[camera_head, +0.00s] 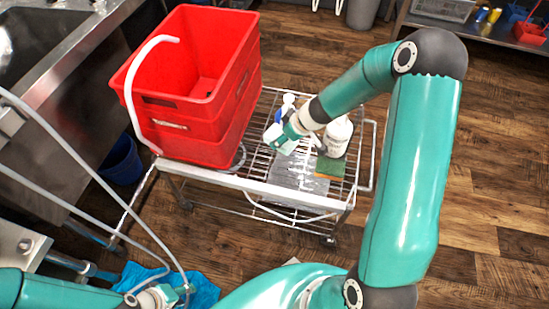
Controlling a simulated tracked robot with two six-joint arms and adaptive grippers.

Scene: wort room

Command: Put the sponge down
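The sponge (330,167), green on top with a yellow lower edge, shows on the right part of the wire cart (250,185). My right arm reaches over the cart from the right. Its gripper (293,138) is above the cart, just left of the sponge. I cannot tell whether it touches the sponge, and its fingertips are hard to make out among the white things there. My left gripper (168,296) is low at the bottom left, beside a blue cloth (205,288) and far from the sponge. Its fingers are partly cut off and too small to read.
Red crates (195,85) fill the cart's left side, with a pale hose (130,90) over the rim. A white bottle (338,135) stands just behind the sponge. A steel sink (60,70) is at left, a shelf (475,28) at top right. The floor at right is clear.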

